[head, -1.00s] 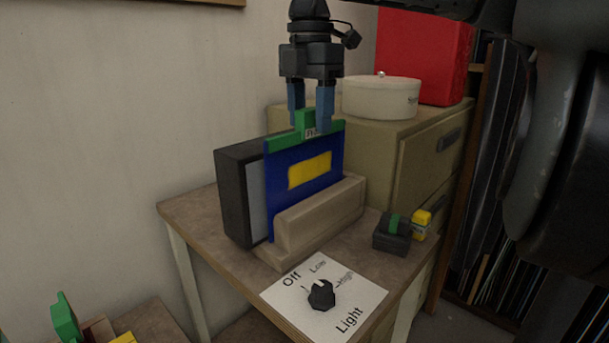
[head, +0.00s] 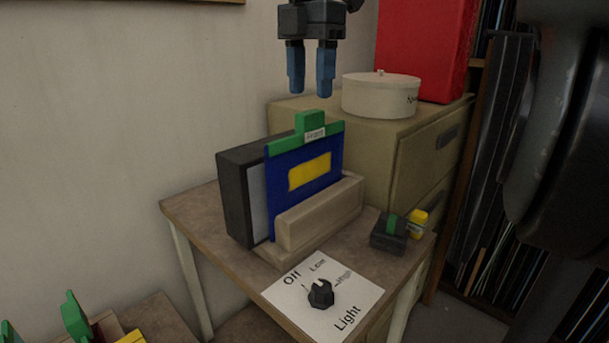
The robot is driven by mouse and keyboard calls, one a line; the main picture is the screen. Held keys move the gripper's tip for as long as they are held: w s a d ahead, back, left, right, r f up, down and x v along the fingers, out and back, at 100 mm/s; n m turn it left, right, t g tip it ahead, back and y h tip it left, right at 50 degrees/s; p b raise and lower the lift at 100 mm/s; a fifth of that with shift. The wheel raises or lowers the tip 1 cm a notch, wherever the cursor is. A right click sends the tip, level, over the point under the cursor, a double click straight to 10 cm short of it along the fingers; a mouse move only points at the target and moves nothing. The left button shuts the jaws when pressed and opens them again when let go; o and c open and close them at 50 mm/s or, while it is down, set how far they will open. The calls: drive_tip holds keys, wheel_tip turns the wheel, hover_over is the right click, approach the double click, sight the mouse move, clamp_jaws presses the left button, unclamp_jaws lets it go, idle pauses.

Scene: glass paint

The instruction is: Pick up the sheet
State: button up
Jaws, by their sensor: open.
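The sheet (head: 283,205) is a blue panel with a yellow rectangle and a green top edge. It stands upright in a wooden holder (head: 325,213) on a small table. A green handle tab (head: 310,124) with a small white label rises from its top edge. A black box with a pale face (head: 238,200) stands right behind it. My gripper (head: 311,90) is open and empty, pointing down above the green tab, with a gap between the fingertips and the tab. The sheet's lower edge is hidden by the holder.
A light-switch card with a black knob (head: 321,294) lies at the table's front. A dark block with a green strip (head: 389,231) and a yellow piece (head: 417,223) sit at the right. A white round tin (head: 380,96) and red box (head: 425,45) stand on the cabinet behind.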

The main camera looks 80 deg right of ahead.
sight(310, 112)
drive_tip(key=shift+o, duration=0.2)
drive_tip(key=r+p, duration=0.2)
drive_tip(key=p, duration=0.3)
drive_tip(key=shift+p, duration=0.35)
drive_tip(key=p, duration=0.3)
drive_tip(key=shift+w+r+p, duration=0.1)
drive_tip(key=shift+r+p, duration=0.05)
drive_tip(key=shift+p, duration=0.2)
drive_tip(key=shift+a+p, duration=0.1)
drive_tip(key=shift+p, duration=0.4)
drive_tip(key=shift+w+p, duration=0.1)
drive_tip(key=shift+p, duration=0.2)
drive_tip(key=shift+s+f+p, duration=0.2)
drive_tip(key=shift+f+p, duration=0.7)
drive_tip(key=shift+f, duration=3.35)
drive_tip(key=shift+c, duration=0.4)
clamp_jaws()
